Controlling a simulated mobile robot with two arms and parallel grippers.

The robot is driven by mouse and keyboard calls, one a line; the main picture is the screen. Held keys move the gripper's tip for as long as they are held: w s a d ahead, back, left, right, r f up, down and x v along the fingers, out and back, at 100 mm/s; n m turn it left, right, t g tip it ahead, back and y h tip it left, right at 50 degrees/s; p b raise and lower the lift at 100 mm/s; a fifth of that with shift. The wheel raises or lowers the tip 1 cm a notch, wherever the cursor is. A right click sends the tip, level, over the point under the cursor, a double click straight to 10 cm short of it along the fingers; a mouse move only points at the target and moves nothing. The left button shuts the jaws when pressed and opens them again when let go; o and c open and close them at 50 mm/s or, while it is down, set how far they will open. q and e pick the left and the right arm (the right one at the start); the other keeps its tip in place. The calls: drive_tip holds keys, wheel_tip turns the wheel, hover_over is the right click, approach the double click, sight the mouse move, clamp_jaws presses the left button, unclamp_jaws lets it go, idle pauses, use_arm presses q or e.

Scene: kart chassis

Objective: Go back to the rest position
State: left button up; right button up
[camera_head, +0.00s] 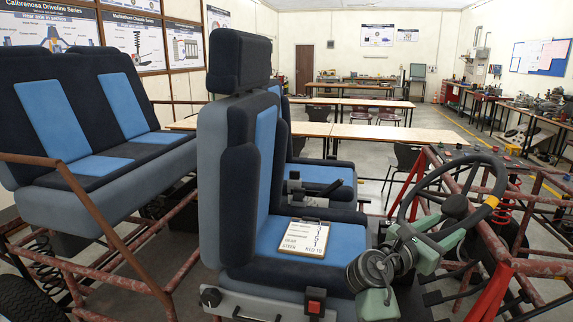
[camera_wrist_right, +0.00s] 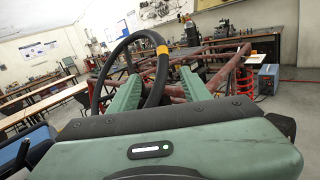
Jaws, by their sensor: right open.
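The black steering wheel (camera_head: 405,205) with a yellow mark on its rim stands at the right of the head view, above the red kart frame. My right gripper (camera_head: 447,228), with green fingers, is at the near lower part of the rim. In the right wrist view the wheel (camera_wrist_right: 101,75) rises ahead, and its rim passes between the two spread green fingers of the right gripper (camera_wrist_right: 158,84). The fingers are open. I cannot tell whether either one touches the rim. My left gripper is not in view.
A blue and black seat (camera_head: 262,190) stands close at centre, with a clipboard (camera_head: 305,240) on its cushion. A bench seat (camera_head: 75,125) is at the left. Rusty red frame tubes (camera_head: 530,268) surround the wheel.

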drive_tip(key=w+a+f+t+y, duration=0.1)
drive_tip(key=a+f+y, duration=0.25)
drive_tip(key=f, duration=1.15)
drive_tip(key=w+a+f+y, duration=0.15)
drive_tip(key=f+y, duration=0.25)
drive_tip(key=f, duration=1.1)
drive_tip(key=s+a+f+m+g+y, duration=0.1)
drive_tip(key=s+a+f+m+y, duration=0.1)
drive_tip(key=s+f, duration=0.65)
drive_tip(key=s+a+f+m+g+y, duration=0.2)
drive_tip(key=s+a+f, duration=0.15)
drive_tip(key=f, duration=0.95)
drive_tip(key=s+a+f+m+g+y, duration=0.1)
drive_tip(key=s+f+m+g+y, duration=0.15)
drive_tip(key=s+f, duration=0.65)
drive_tip(key=s+a+f+m+g+y, duration=0.1)
drive_tip(key=s+f+m, duration=0.3)
drive_tip(key=s+f, duration=0.6)
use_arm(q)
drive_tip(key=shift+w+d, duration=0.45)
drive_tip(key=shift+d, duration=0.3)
use_arm(e)
drive_tip(key=s+f+m+g, duration=0.1)
drive_tip(key=s+m, duration=0.4)
drive_tip(key=s, duration=0.9)
drive_tip(key=s+d+f+m+g+y, duration=0.1)
drive_tip(key=s+f+m, duration=0.3)
drive_tip(key=s, duration=1)
drive_tip(key=shift+d+m+g, duration=0.15)
drive_tip(key=shift+m+g, duration=0.3)
